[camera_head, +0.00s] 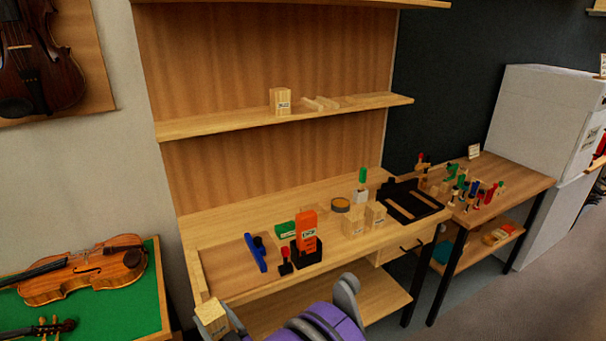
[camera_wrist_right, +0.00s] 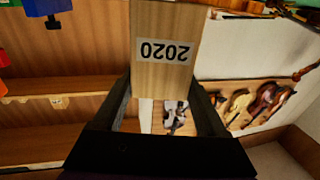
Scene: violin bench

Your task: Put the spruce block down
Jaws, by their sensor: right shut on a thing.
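A pale spruce block (camera_head: 210,316) shows at the lower left of the head view, in front of the bench's front left corner. My right gripper (camera_head: 231,322) is shut on it, mostly cut off by the lower frame edge. In the right wrist view the same block (camera_wrist_right: 166,22) stands between the dark fingers of the gripper (camera_wrist_right: 164,84), with a label reading 2020 upside down. The block appears held clear of the bench; what is under it is hidden. My left gripper is not in view.
The bench top (camera_head: 225,232) holds a blue tool (camera_head: 256,253), an orange bottle (camera_head: 306,231), a green box (camera_head: 285,229) and two pale blocks (camera_head: 353,223) (camera_head: 375,214). The shelf (camera_head: 225,124) holds a labelled block (camera_head: 280,101) and thin wood pieces (camera_head: 322,103); its left part is bare.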

